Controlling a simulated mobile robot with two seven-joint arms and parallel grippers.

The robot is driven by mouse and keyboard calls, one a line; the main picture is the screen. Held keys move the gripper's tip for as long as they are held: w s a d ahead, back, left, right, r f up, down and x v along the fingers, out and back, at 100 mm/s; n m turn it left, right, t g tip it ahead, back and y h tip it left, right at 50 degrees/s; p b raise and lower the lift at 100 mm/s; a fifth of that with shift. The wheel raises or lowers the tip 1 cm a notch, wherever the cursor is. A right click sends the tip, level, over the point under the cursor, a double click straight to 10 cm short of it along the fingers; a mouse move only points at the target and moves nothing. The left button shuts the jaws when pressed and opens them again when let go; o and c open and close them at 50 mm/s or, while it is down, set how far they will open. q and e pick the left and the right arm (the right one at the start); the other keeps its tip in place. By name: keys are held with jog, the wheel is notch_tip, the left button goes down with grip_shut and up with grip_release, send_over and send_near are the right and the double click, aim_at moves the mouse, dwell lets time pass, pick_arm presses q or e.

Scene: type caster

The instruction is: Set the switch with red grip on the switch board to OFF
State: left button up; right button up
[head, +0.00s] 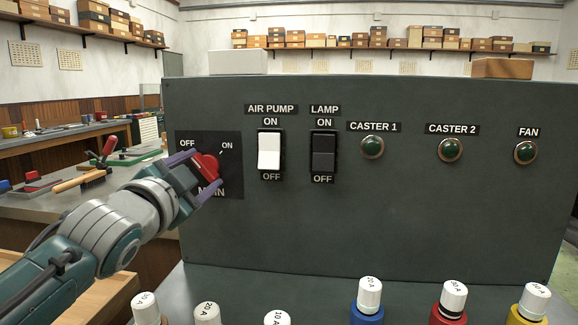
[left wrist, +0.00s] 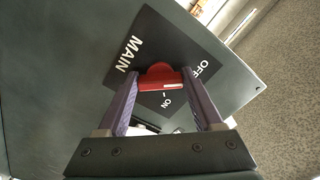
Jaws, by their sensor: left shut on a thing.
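The switch board (head: 300,225) is a dark grey upright panel that fills the middle of the head view. The switch with red grip (head: 207,165) is at its left, on a black plate marked MAIN, with OFF at upper left and ON at upper right. My left gripper (head: 199,174) is shut on the red grip, one finger on each side. In the left wrist view the red grip (left wrist: 160,75) sits between the fingers (left wrist: 163,95). A white line on the grip lies near the ON mark. The gripper hides part of the plate. My right gripper is not in view.
On the board are the AIR PUMP switch (head: 269,151), the LAMP switch (head: 323,152) and three green round buttons, such as CASTER 1 (head: 372,147). Several capped fuses (head: 368,293) stand along the front. A workbench with tools (head: 100,165) is at the left.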

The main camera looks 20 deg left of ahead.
pick_arm(q)
jog(key=shift+n, duration=0.6)
jog(key=o, duration=1.4)
jog(key=shift+c, duration=0.2)
jog(key=shift+s, duration=0.1)
jog(key=p+v, duration=0.1)
jog(key=v, duration=0.8)
jog(key=shift+s, duration=0.4)
jog(key=shift+d, duration=0.1)
